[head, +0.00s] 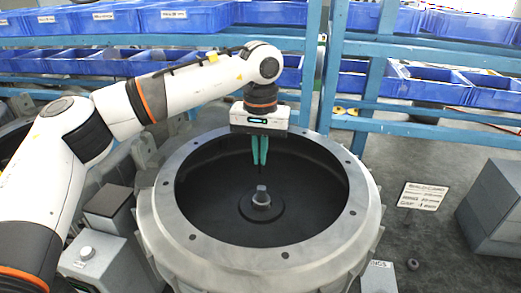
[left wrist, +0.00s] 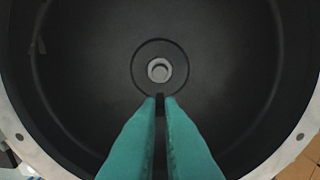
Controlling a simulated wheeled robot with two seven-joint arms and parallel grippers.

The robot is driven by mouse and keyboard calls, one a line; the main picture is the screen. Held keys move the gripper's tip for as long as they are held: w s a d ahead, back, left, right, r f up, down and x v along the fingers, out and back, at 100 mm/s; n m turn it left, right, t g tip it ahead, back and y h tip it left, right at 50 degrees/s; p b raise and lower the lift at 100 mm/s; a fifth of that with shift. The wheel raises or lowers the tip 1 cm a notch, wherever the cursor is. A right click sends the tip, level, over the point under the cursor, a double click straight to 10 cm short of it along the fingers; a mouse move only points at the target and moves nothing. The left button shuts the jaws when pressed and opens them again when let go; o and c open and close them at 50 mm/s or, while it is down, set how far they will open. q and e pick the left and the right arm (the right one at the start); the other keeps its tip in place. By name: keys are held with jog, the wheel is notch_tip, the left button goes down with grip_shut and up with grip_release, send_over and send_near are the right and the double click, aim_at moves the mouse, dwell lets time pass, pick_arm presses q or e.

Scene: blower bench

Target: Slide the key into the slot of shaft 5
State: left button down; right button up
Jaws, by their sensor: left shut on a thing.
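A short grey shaft (head: 261,196) stands upright at the centre of a large round housing (head: 160,215) with a dark interior. In the left wrist view the shaft (left wrist: 159,70) shows from above as a light ring on a dark round hub. No number is readable on it, and its slot is not clear. My left gripper (head: 260,163) points down into the housing, its green fingers above the shaft and slightly behind it. The fingers are shut on a small dark key (left wrist: 160,103), which shows between the fingertips, apart from the shaft in the picture. My right gripper is not in view.
The housing's pale bolted rim (head: 343,243) surrounds the gripper's fingers. A grey box with a knob (head: 88,253) stands at the left. A blue rack (head: 345,130) with blue bins is behind. A sign (head: 423,196) and a dark block (head: 494,210) are at the right.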

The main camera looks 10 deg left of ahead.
aim_at(261, 169)
pick_arm(q)
jog(key=f+b, duration=0.2)
jog(key=f, duration=0.2)
jog(key=shift+w+f+b, duration=0.1)
jog(key=shift+w+b, duration=0.1)
jog(key=shift+b, duration=0.15)
jog(key=shift+w+f+b, duration=0.1)
jog(key=shift+f+b, duration=0.2)
jog(key=shift+f, duration=0.25)
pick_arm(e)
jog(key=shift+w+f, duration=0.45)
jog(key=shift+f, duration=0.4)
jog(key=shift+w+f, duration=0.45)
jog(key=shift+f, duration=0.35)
pick_arm(q)
jog(key=shift+f+b, duration=0.95)
jog(key=shift+f, duration=0.45)
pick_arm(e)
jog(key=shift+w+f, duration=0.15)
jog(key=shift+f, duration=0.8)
pick_arm(q)
jog(key=c, duration=1.5)
grip_release()
